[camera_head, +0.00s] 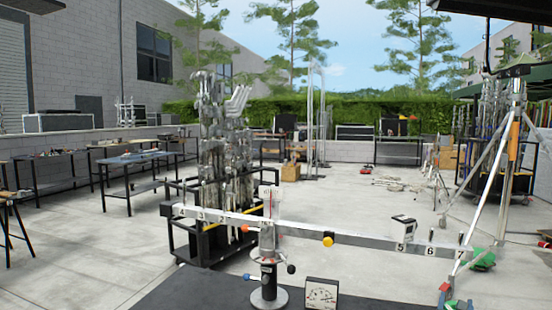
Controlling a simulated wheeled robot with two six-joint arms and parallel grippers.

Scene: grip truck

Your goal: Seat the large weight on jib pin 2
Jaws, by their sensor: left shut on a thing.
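The jib is a long pale beam (365,241) across the middle of the camera_head view, sloping down to the right. Its post (268,262) stands on a round base. Small numbers mark the pins; pin 2 (221,216) is on the left arm, near 3 and 4, and 5, 6 and 7 are on the right. A small black-and-white box-shaped thing (404,222) sits by 5. I cannot make out a large weight, and pin 2 looks bare at this size. Neither of my grippers can be made out.
A dial gauge (322,294) stands right of the post on a dark surface (205,290). A rack of metal stands (212,150) rises behind the left arm. A tripod (490,180) stands at the right. Workbenches (130,162) line the left; the paving beyond is mostly open.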

